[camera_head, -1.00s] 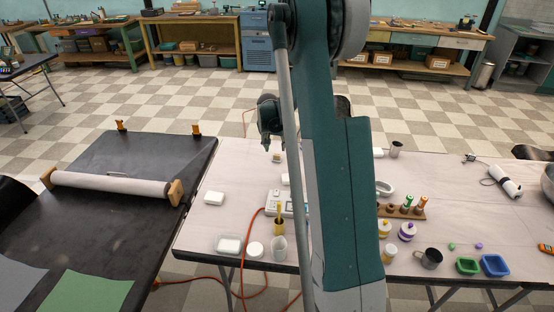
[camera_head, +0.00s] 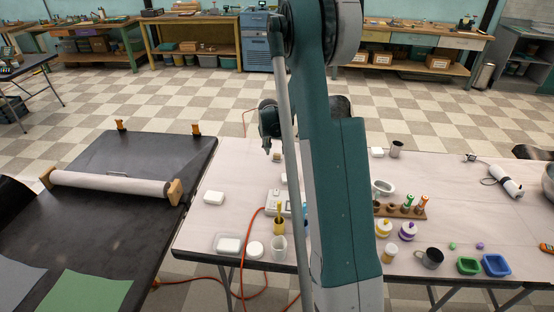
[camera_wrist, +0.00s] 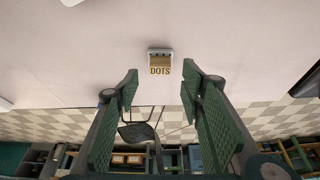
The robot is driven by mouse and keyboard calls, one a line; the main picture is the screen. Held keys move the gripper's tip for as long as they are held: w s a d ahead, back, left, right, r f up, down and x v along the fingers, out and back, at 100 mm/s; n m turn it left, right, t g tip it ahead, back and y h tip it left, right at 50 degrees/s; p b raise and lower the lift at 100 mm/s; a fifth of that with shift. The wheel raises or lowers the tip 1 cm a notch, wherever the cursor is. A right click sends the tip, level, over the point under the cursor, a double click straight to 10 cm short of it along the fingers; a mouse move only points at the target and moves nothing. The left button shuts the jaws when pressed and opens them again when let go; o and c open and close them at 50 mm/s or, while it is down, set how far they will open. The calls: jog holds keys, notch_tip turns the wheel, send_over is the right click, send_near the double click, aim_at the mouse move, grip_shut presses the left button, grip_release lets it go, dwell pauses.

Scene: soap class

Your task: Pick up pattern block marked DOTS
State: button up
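The pattern block marked DOTS (camera_wrist: 160,64) shows in the wrist view as a small tan block with a grey-white edge and dark letters. It lies on the pale table top, just beyond my fingertips and about midway between them. In the head view the block (camera_head: 277,156) is a small tan piece near the table's far edge. My gripper (camera_wrist: 160,82) is open, its two green fingers apart with nothing between them. In the head view my gripper (camera_head: 270,148) is just above and beside the block, partly hidden by my arm.
A white bar (camera_head: 214,198) lies left of the block. A yellow cup (camera_head: 278,226) with a tool, a clear cup (camera_head: 278,249) and a grey-white device (camera_head: 273,199) stand nearer. The table around the block looks clear. My arm hides the table's middle.

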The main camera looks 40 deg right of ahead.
aim_at(277, 154)
jog(key=shift+b+x, duration=0.45)
jog(key=shift+x, duration=1.65)
jog(key=c, duration=1)
